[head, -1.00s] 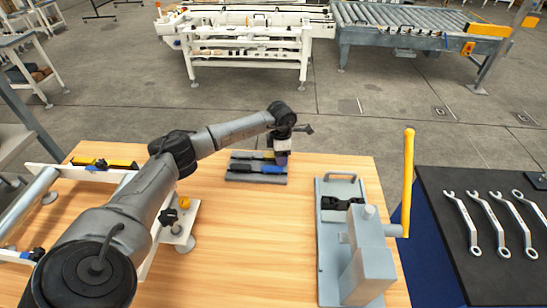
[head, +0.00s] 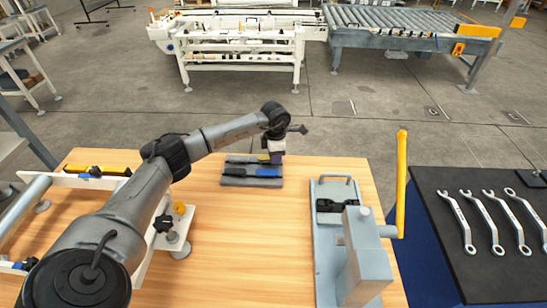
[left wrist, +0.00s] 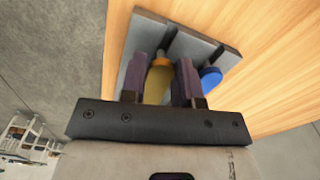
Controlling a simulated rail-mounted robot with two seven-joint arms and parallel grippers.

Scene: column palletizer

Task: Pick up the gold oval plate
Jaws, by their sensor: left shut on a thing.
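My left gripper (head: 276,158) is at the right end of a grey holder (head: 230,180) at the table's far edge. In the left wrist view its two purple fingers (left wrist: 162,82) are shut on a yellow-gold thing (left wrist: 158,84) with an orange end. Its elongated body shows between the fingers; part of it is hidden by the gripper's dark crossbar. I cannot tell whether it still touches the holder (left wrist: 152,28). I see no other clear gold oval plate. My right gripper is not in view.
A blue-handled tool (head: 266,171) lies in the holder, close beside the fingers. A grey press (head: 365,255) with a yellow lever (head: 402,185) stands at right. A white frame (head: 178,226) stands at left. The table's middle (head: 245,235) is clear.

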